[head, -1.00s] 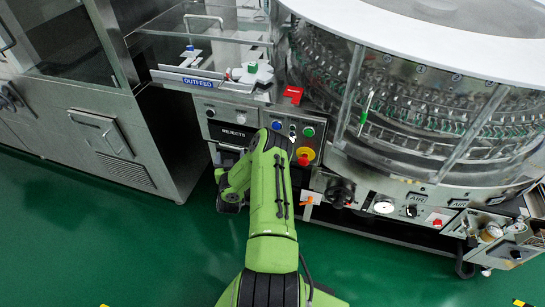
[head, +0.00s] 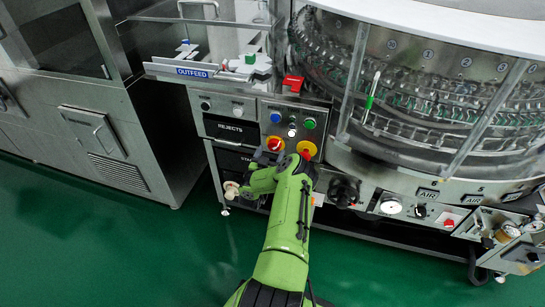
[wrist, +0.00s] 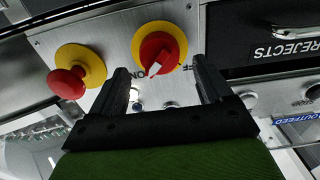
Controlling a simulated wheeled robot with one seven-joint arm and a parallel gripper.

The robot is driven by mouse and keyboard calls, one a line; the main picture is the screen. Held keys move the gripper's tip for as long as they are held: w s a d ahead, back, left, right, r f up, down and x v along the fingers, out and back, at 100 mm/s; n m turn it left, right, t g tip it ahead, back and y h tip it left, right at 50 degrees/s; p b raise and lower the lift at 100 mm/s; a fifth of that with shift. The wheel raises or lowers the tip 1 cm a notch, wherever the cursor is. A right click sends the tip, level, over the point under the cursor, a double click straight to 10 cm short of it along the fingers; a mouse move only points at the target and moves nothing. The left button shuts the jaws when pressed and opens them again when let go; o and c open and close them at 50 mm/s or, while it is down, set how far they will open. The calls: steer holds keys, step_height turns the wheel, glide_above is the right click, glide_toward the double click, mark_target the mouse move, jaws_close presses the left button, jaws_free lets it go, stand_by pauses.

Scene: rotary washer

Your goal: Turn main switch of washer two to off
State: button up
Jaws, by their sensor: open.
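The main switch (wrist: 158,50) is a red rotary knob with a white pointer on a round yellow plate. In the wrist view, which is upside down, the pointer aims down, close to an "ON" label; part of another label shows at its right. My gripper (wrist: 161,66) is open, with its two dark fingers spread to the left and right of the knob's lower part. In the head view the switch (head: 275,143) sits just above my green arm (head: 285,215); the fingers cannot be made out there.
A red emergency button (wrist: 68,83) on a yellow plate is close beside the left finger. Blue (head: 276,116) and green (head: 309,123) buttons sit above the switch. A REJECTS panel (head: 231,128) lies left, a black knob (head: 343,192) right. The green floor (head: 110,250) is clear.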

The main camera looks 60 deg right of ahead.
mark_target(272, 149)
steer(key=shift+w+d+b, duration=0.15)
steer(key=shift+d+b, duration=0.1)
steer(key=shift+d, duration=0.5)
steer(key=shift+w+d+b, duration=0.1)
steer(key=shift+d+b, duration=0.15)
steer(key=shift+d, duration=0.5)
steer(key=c, duration=1)
steer(key=shift+r+n+p, duration=0.1)
steer(key=shift+n+p, duration=0.3)
steer(key=shift+p, duration=0.1)
steer(key=n+p, duration=0.2)
steer(key=p, duration=0.1)
steer(key=shift+w+a+n, duration=0.1)
steer(key=shift+w+n, duration=0.05)
steer(key=shift+n, duration=0.25)
steer(key=n+p, duration=0.1)
steer(key=n, duration=0.3)
steer(key=shift+w+p, duration=0.1)
steer(key=shift+p, duration=0.2)
steer(key=n, duration=0.2)
steer(key=n+b, duration=0.1)
steer(key=n, duration=0.3)
steer(key=shift+f+b, duration=0.4)
steer(key=n+b, duration=0.3)
steer(key=n, duration=0.1)
steer(key=shift+n, duration=0.3)
